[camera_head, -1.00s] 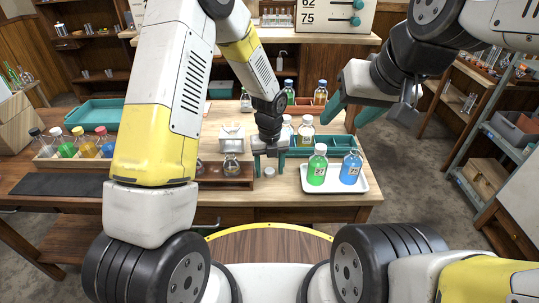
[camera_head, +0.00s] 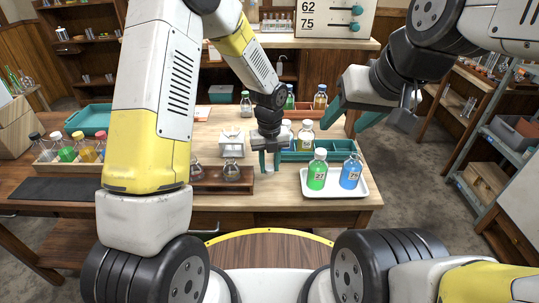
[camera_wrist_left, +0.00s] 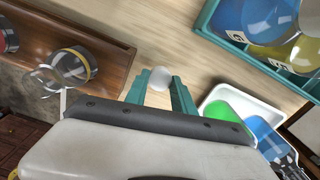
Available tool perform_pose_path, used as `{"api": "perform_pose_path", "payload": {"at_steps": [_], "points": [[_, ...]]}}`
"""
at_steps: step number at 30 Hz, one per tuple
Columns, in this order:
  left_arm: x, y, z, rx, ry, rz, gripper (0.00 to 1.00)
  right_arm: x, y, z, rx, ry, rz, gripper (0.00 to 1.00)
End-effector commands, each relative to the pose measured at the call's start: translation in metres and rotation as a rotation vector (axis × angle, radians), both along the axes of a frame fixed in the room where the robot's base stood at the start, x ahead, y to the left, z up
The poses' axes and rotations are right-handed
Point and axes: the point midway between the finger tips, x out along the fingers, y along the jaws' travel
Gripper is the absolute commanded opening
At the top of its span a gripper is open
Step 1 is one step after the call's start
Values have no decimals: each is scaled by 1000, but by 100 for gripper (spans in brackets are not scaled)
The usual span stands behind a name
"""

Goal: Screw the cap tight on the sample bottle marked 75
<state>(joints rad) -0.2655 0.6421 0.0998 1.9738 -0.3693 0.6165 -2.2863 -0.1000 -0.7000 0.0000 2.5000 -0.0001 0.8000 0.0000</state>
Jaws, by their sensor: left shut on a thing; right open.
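The sample bottle marked 75 (camera_head: 351,172) holds blue liquid and stands upright on a white tray (camera_head: 313,194) at the table's front right. Its neck looks uncapped. A green bottle marked 27 (camera_head: 317,170) with a white cap stands beside it. My left gripper (camera_head: 270,164) points down left of the tray, low over the table. My right gripper (camera_head: 354,104) is open and empty, above and behind the tray.
A wooden rack with flasks (camera_head: 210,177) is left of my left gripper. A teal divided box (camera_head: 296,155) with bottles stands behind the tray. A white balance-like box (camera_head: 232,143) and a teal tray (camera_head: 89,120) are farther left. The front table strip is clear.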

Motion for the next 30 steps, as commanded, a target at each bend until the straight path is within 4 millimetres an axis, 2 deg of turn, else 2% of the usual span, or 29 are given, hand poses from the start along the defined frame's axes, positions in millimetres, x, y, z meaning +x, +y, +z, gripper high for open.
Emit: {"api": "perform_pose_path", "payload": {"at_steps": [12, 18, 24, 30], "points": [[-99, -24, 10, 0, 0, -6, 0, 0, 0, 0, 0, 0, 0, 55], [-137, -32, 13, 0, 0, -4, 0, 0, 0, 0, 0, 0, 0, 55], [-153, -37, 15, -1, -1, -2, 0, 0, 0, 0, 0, 0, 0, 55], [-156, -37, 15, -1, -1, 0, 0, 0, 0, 0, 0, 0, 0, 55]]}}
